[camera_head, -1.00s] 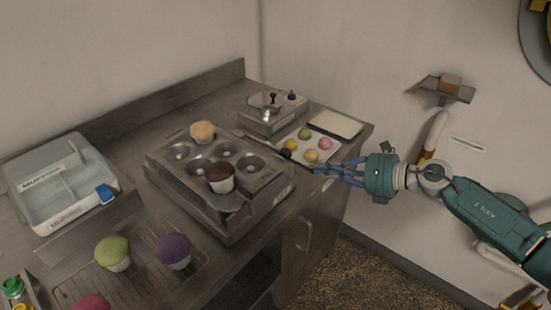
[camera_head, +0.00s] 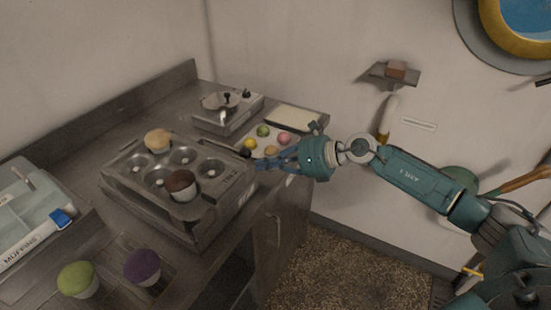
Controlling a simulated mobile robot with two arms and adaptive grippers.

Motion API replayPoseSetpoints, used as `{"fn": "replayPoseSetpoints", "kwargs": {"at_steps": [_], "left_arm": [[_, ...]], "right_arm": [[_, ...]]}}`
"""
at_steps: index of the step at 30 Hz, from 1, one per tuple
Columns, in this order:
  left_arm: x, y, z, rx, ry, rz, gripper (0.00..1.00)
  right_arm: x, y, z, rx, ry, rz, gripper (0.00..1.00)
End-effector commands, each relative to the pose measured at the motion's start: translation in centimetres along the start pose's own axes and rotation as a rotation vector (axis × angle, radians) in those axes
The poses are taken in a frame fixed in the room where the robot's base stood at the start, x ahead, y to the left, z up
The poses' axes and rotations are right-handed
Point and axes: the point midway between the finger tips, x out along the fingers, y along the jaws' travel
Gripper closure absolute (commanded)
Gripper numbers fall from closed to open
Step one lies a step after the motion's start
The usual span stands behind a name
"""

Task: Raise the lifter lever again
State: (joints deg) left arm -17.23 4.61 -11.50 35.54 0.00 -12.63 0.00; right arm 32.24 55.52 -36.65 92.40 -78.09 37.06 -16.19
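The lifter, a grey metal block with a muffin tin (camera_head: 132,176) on top, stands on the counter. Its lever (camera_head: 245,153) seems to be the thin rod with a black knob at the tin's far right side. My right gripper (camera_head: 259,164) has its blue fingers just right of the knob. Whether they touch it, and how wide they are parted, I cannot tell. A tan muffin (camera_head: 158,140) and a chocolate muffin (camera_head: 181,184) sit in the tin; the other visible cups are empty. My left gripper is out of view.
Behind the lever lie a tray with small coloured balls (camera_head: 284,138) and a pale board (camera_head: 296,117). A metal device (camera_head: 225,112) stands at the back. Green (camera_head: 77,279) and purple (camera_head: 142,267) muffins stand in front. A clear box (camera_head: 28,215) is at left.

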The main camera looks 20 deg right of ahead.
Motion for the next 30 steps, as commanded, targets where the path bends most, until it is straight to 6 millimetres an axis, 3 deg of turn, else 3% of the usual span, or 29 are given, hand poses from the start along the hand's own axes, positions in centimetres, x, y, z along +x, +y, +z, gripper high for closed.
{"fn": "replayPoseSetpoints", "kwargs": {"at_steps": [6,12,23,30], "left_arm": [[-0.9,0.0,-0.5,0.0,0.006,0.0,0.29],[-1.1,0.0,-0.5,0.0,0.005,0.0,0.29],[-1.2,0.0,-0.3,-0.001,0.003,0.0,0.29],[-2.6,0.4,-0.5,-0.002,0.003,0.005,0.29]], "right_arm": [[3.2,0.1,0.2,0.0,-0.001,0.0,1.0],[4.3,0.0,0.1,0.0,-0.001,-0.001,1.0],[4.2,-0.1,0.1,0.0,0.002,-0.003,1.0],[2.7,-0.6,1.2,0.006,0.044,-0.024,1.0]]}}
